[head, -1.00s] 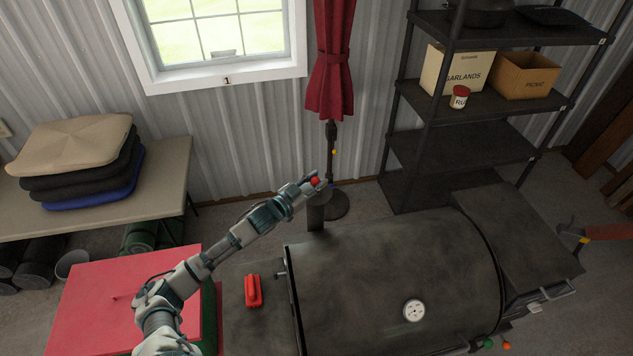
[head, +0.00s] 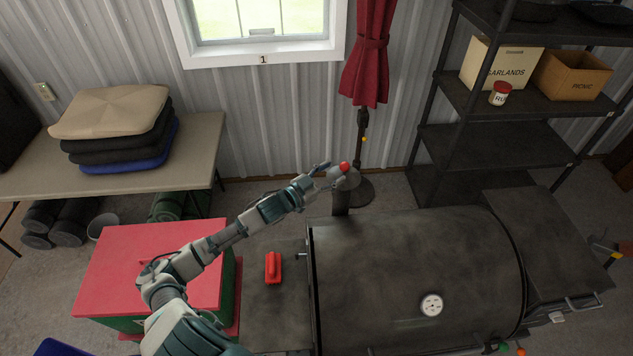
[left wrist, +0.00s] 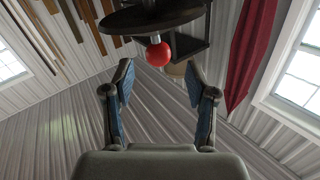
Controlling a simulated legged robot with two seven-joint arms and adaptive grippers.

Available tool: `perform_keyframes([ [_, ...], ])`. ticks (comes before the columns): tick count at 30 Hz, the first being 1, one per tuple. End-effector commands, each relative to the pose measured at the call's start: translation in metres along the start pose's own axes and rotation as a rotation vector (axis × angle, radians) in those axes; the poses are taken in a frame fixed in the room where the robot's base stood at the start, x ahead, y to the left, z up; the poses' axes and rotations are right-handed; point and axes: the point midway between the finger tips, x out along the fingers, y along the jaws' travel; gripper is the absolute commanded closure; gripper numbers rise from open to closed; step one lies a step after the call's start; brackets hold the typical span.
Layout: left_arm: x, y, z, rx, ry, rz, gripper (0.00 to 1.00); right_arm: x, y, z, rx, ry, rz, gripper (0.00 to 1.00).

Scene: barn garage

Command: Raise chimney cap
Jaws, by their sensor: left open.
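The chimney cap (head: 349,182) is a grey disc at the top of the smoker's short dark chimney (head: 341,203), at the back left of the smoker. Its red ball knob (head: 345,167) stands on top. My left gripper (head: 328,174) is open at the left of the knob. In the left wrist view the red knob (left wrist: 158,54) lies just past the open fingertips (left wrist: 160,82), roughly between them, not gripped. The dark cap (left wrist: 150,17) shows there at the top edge, so that view looks upside down. My right gripper is out of view.
The black smoker (head: 400,270) with a dial fills the front right. A red handled object (head: 273,268) lies on its left side shelf. A red-lidded box (head: 120,255) stands below my left arm. A dark shelf rack (head: 490,150) stands at the back right.

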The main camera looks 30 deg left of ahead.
Motion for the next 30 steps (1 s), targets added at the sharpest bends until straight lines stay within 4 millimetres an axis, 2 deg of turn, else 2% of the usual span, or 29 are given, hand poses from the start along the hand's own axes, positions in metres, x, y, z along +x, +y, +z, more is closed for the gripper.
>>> perform_keyframes([
  [1,-0.011,0.0,0.003,0.0,-0.005,0.0,0.43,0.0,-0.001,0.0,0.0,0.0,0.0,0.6],
  [6,-0.04,-0.001,0.003,-0.001,-0.003,0.001,0.43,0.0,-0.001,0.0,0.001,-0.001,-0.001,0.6],
  [12,-0.06,-0.001,0.003,-0.001,-0.002,0.0,0.43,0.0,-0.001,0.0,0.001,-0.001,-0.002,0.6],
  [18,-0.066,-0.001,0.001,0.0,0.001,0.0,0.43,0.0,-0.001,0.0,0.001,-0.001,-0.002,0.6],
  [30,-0.066,-0.001,0.001,0.0,0.001,0.0,0.43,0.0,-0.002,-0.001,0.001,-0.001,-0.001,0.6],
])
